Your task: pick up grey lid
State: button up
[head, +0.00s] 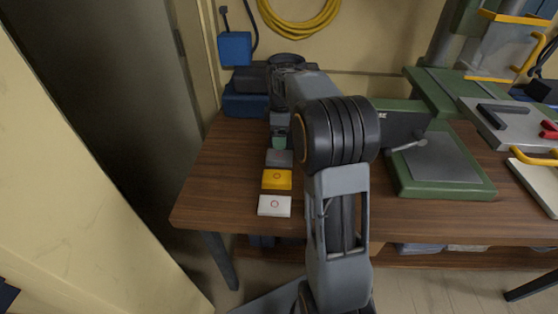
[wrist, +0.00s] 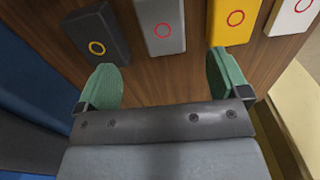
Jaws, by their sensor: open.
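The grey lid (wrist: 160,25) is a flat light grey block with a red ring, at the top of the wrist view, just beyond my fingertips. It also shows in the head view (head: 279,158) on the wooden bench, in a row with other lids. My gripper (wrist: 163,66) has two green fingers spread wide with nothing between them. The grey lid lies ahead of the gap, apart from both fingers. In the head view my gripper (head: 279,142) is at the far end of the row, partly hidden by my own arm.
A dark grey lid with a yellow ring (wrist: 96,32) is left of the grey one. A yellow lid (head: 277,179) and a white lid (head: 275,206) are nearer. Blue boxes (head: 245,100) stand behind; a green machine base (head: 445,170) stands right. Bench front left is clear.

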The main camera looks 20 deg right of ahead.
aim_at(279, 155)
jog(key=shift+a+f+b, duration=0.15)
jog(key=shift+f+b, duration=0.1)
jog(key=shift+f, duration=2.1)
jog(key=shift+a+f+b, duration=0.1)
jog(key=shift+f+b, duration=0.1)
jog(key=shift+f, duration=2.15)
jog(key=c, duration=1)
jog(key=shift+r, duration=0.1)
